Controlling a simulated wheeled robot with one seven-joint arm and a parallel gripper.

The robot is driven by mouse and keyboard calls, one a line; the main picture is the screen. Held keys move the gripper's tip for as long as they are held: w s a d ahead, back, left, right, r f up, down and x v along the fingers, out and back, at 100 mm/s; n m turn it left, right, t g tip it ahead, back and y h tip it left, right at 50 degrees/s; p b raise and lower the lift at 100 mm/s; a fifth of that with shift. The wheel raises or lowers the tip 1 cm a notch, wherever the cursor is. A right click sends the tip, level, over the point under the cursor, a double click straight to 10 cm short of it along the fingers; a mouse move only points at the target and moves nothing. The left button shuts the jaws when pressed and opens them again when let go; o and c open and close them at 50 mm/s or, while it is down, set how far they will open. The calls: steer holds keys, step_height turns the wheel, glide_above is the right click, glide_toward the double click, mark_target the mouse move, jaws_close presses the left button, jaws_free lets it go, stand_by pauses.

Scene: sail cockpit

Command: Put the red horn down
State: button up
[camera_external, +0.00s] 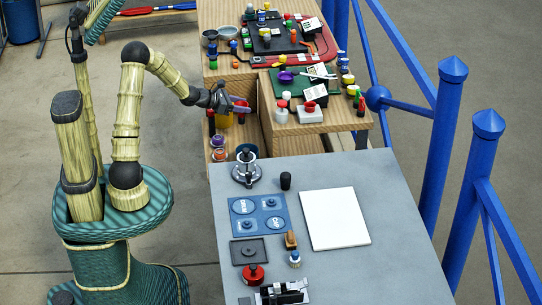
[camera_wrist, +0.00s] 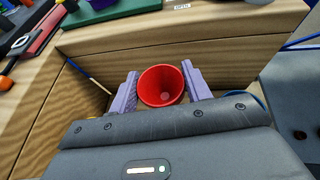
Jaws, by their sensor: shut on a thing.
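The red horn (camera_wrist: 160,87) shows in the wrist view as a red round bell with its open mouth facing the camera. My gripper (camera_wrist: 161,80) is shut on it, with one purple finger on each side. In the external view my gripper (camera_external: 240,105) is over the open compartment in the wooden bench (camera_external: 261,112). The horn is too small and too covered by the fingers to make out clearly there. The lower part of the horn is hidden in both views.
The bench top right of my gripper is crowded with small items, a green mat (camera_external: 300,83) and a white box (camera_external: 311,114). Several small containers stand in the compartment. A grey table (camera_external: 390,240) in front holds a white board (camera_external: 334,218). Blue railing posts (camera_external: 441,145) rise at right.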

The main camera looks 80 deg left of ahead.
step_height(320, 180, up, 24)
steer(key=w+d+r+m+h+p, duration=0.1)
steer(key=w+d+m+h+p, duration=0.2)
steer(key=w+d+p, duration=0.6)
steer(key=w+d+r+m+h+p, duration=0.1)
steer(key=w+d+m+h+p, duration=0.15)
steer(key=w+d, duration=0.75)
steer(key=d+f+m+g+h+p, duration=0.1)
steer(key=d+m+g+h+p, duration=0.3)
steer(key=d, duration=1.7)
steer(key=shift+n+t+h, duration=0.25)
steer(key=shift+t, duration=0.65)
steer(key=f, duration=0.2)
steer(key=f+p, duration=0.1)
steer(key=f, duration=0.2)
steer(key=shift+s+d+f+p, duration=0.3)
steer(key=shift+d+f+p, duration=0.1)
step_height(320, 180, down, 6)
